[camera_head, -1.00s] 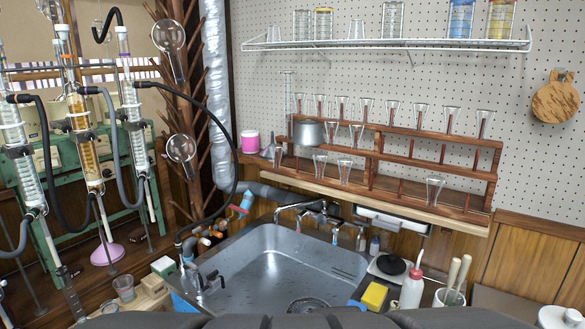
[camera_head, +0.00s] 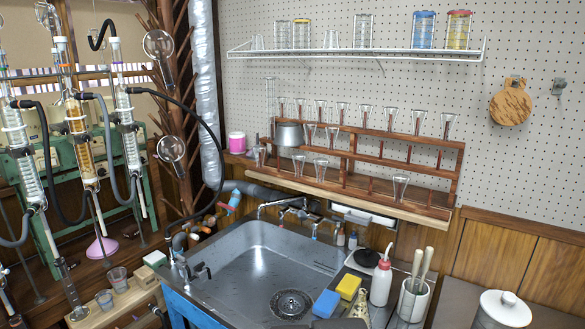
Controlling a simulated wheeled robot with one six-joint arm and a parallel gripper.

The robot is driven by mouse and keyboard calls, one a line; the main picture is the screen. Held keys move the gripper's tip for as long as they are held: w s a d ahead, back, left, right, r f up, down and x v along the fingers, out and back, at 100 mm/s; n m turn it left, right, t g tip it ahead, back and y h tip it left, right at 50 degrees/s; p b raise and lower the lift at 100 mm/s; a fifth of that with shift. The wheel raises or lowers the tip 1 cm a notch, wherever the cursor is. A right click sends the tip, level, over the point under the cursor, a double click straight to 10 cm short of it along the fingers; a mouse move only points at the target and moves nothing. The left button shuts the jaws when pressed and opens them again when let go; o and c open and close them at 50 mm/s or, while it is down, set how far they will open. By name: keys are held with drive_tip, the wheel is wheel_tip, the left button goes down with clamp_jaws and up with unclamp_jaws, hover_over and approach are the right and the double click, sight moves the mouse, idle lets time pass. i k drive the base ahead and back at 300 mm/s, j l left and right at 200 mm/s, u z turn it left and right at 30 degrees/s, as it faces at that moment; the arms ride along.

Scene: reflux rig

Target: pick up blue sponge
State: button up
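The blue sponge (camera_head: 326,303) lies at the right front edge of the metal sink (camera_head: 235,262), beside a yellow sponge (camera_head: 348,287). The yellow sponge is just behind it and to its right. Both are fully or nearly fully in view. Dark parts at the bottom edge of the picture, below the sponges, may be mine. My gripper does not show in this view.
A white squeeze bottle (camera_head: 381,283) and a white crock with wooden handles (camera_head: 412,299) stand right of the sponges. A white lidded jar (camera_head: 502,309) is further right. The sink basin is empty. A wooden glassware rack (camera_head: 385,165) hangs behind; glass reflux columns stand left.

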sight(324, 306)
drive_tip(key=k+l+u, duration=0.1)
drive_tip(key=i+j+z, duration=0.35)
drive_tip(key=j, duration=0.35)
drive_tip(key=i+j+z, duration=0.4)
drive_tip(key=j, duration=0.45)
